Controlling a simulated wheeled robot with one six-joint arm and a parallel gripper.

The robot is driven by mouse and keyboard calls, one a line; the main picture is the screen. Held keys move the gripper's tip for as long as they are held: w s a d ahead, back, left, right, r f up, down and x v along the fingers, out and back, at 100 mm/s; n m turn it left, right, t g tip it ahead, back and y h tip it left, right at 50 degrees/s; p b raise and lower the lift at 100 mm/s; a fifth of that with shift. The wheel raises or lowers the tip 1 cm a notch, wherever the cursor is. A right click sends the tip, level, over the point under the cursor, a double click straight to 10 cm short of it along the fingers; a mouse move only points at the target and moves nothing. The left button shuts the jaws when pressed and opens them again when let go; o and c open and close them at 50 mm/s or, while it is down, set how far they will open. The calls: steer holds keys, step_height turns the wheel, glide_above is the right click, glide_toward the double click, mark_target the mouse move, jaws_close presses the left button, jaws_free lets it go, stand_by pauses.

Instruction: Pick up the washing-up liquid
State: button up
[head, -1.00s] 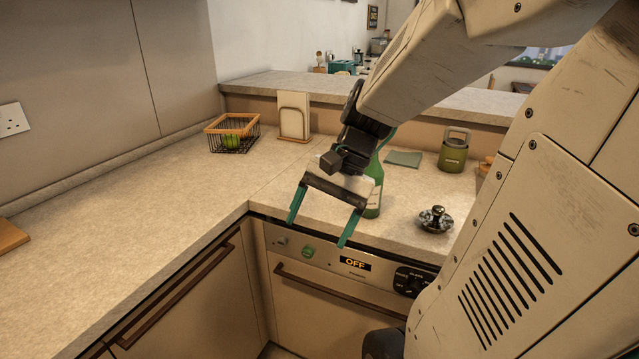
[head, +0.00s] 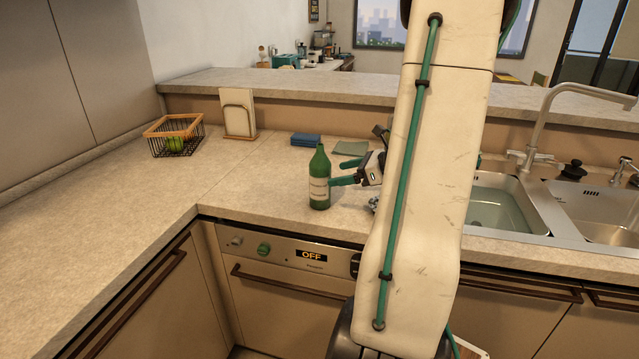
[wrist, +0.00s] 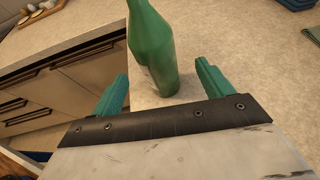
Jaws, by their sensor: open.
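A green bottle (head: 320,165) with a pale label stands upright on the worktop above the oven. No other bottle that could be the washing-up liquid shows clearly. My gripper (head: 345,180) is open just right of the bottle, low over the worktop, its fingers pointing left at it. In the wrist view the bottle (wrist: 152,45) stands between the two green fingers of my gripper (wrist: 162,78), with space at each side. The jaws are not closed on it. My arm hides the worktop right of the gripper.
A sink (head: 497,212) with a tap (head: 560,100) is right.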

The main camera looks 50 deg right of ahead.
mark_target(323, 174)
steer(key=x, duration=0.3)
steer(key=r+x, duration=0.1)
steer(key=x, duration=0.1)
steer(key=shift+w+a+f, duration=0.1)
steer(key=shift+w+a, duration=0.3)
steer(key=shift+w, duration=0.05)
steer(key=shift+w+a+f, duration=0.1)
steer(key=shift+w+f, duration=0.05)
steer(key=shift+w, duration=0.25)
steer(key=c, duration=1.3)
